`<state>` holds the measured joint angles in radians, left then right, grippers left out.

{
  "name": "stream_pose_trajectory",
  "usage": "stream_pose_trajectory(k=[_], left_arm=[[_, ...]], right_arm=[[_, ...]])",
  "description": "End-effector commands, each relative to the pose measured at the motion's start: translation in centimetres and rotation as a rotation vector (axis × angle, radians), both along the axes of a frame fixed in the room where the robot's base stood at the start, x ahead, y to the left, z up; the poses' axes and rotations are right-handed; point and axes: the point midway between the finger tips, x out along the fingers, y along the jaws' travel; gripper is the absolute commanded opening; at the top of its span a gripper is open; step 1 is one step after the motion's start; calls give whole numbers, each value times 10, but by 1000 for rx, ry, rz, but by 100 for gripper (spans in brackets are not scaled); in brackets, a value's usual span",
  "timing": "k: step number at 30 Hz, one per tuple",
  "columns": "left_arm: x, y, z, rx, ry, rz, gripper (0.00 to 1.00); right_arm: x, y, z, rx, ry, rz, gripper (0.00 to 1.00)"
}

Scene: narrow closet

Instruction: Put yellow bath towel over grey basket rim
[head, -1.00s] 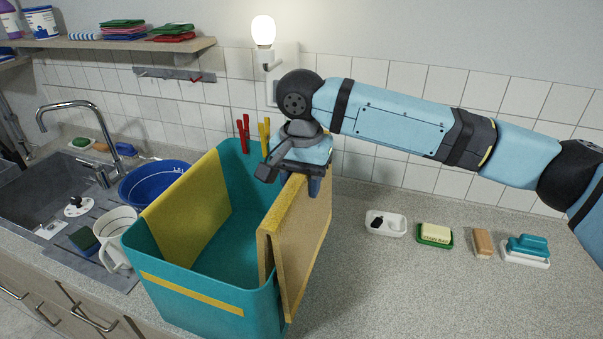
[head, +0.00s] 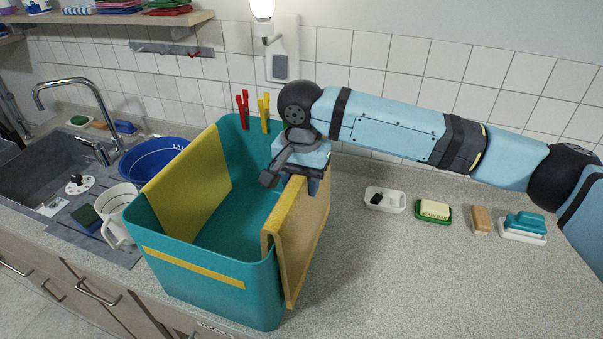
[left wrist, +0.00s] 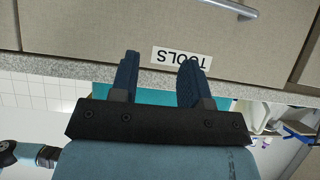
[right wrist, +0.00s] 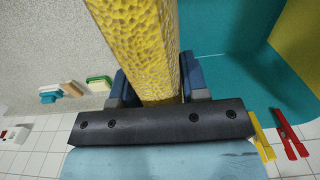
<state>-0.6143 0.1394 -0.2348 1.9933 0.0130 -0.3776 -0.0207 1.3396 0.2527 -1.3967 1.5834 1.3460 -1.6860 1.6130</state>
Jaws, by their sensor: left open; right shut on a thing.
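The basket (head: 190,285) looks teal, not grey, with a yellow stripe on its front; it stands on the counter. A yellow towel (head: 302,235) is folded over at the basket's right rim, its tan-looking outer face hanging outside. Its near end straddles the rim; whether its fold touches the rim is unclear. My right gripper (head: 303,172) is shut on the towel's fold toward the far end; the right wrist view shows the towel (right wrist: 145,45) between the fingers. A second yellow cloth (head: 190,190) hangs over the left rim. My left gripper (left wrist: 158,78) is open and empty, near the counter front.
Red and yellow pegs (head: 243,110) stand at the basket's back rim. A blue bowl (head: 150,160), a white jug (head: 117,205) and the sink (head: 40,165) are left. Soap dishes (head: 433,211) line the back right.

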Motion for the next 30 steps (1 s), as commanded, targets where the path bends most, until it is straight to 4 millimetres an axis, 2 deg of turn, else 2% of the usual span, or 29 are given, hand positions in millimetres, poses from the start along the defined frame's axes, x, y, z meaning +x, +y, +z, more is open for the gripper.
stream_pose_trajectory(k=[15,29,30], left_arm=[[0,0,1,0,-1,0,43],[0,0,1,0,-1,0,43],[0,0,1,0,-1,0,43]], right_arm=[[0,0,-26,0,0,1,0],[0,0,-30,1,-1,1,0],[0,0,-30,1,-1,1,43]])
